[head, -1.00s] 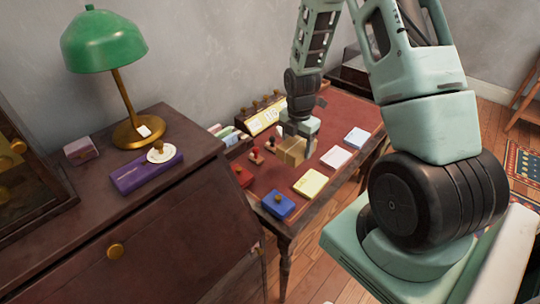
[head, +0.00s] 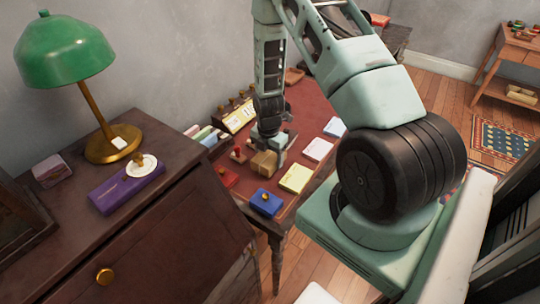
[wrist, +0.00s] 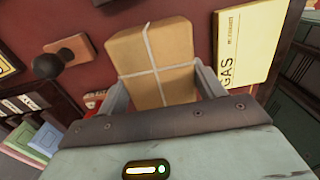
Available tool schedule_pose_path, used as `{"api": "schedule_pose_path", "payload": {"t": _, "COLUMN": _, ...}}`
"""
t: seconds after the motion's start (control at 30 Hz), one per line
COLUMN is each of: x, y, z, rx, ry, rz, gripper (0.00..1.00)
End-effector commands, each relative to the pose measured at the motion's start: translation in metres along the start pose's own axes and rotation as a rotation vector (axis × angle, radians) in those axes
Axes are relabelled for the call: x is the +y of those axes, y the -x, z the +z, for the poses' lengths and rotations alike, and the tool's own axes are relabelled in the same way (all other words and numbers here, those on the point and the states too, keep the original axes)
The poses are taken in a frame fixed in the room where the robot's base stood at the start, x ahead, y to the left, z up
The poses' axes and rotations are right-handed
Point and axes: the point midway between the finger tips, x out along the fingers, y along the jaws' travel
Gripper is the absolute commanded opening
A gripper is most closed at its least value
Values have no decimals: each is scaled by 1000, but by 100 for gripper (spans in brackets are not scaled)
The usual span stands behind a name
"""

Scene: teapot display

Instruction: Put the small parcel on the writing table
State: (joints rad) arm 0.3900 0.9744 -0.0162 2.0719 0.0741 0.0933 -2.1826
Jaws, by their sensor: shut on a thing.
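The small parcel (head: 263,164) is a brown box tied with white string. It is over the red top of the writing table (head: 304,104), behind the blue block and left of the yellow pad. In the wrist view the parcel (wrist: 152,50) is held between the two grey fingers. My gripper (head: 268,153) points down and is shut on the parcel; it also shows in the wrist view (wrist: 164,88). I cannot tell whether the parcel's underside touches the table.
Near the parcel are a blue block (head: 266,203), a yellow pad (head: 295,178), a white pad (head: 318,149), a red block (head: 226,176) and small stamps. A dark bureau (head: 150,222) with a green lamp (head: 65,52) stands at the left.

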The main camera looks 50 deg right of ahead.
Motion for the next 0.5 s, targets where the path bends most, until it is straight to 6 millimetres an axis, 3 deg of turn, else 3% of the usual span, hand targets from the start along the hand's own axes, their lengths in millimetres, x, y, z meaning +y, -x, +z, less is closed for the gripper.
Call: {"api": "schedule_pose_path", "payload": {"t": 0.5, "x": 0, "y": -12, "z": -1, "rx": -1, "ry": 1, "rz": 0, "gripper": 39}}
